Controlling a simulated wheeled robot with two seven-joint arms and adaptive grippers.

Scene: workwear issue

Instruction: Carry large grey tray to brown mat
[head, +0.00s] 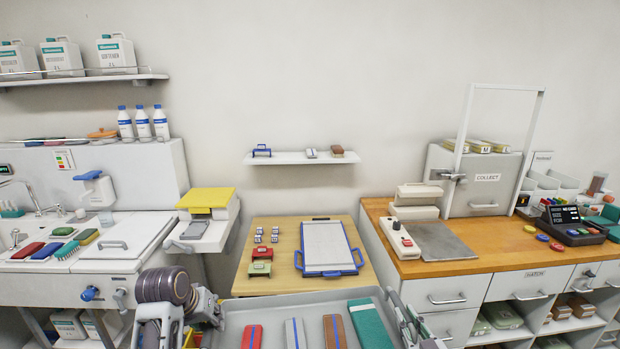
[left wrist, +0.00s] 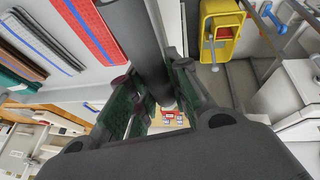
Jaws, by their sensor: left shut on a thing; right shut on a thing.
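The large grey tray (head: 300,301) is at the bottom of the head view, in front of the wooden table, its near part cut off. Folded pieces in red, grey, brown and green lie in it. My left gripper (head: 208,308) is shut at the tray's left side. In the left wrist view its fingers (left wrist: 152,108) close around a dark bar; the tray (left wrist: 62,36) shows at upper left. My right gripper (head: 408,322) is shut at the tray's right side, partly cut off by the frame. I cannot make out a brown mat in either view.
A wooden table (head: 285,235) holds a blue-handled board (head: 325,246) and small red, green and grey pieces. At right, a wooden counter (head: 510,250) carries a grey mat (head: 440,241) and a white device (head: 399,238). A sink unit (head: 75,265) stands at left.

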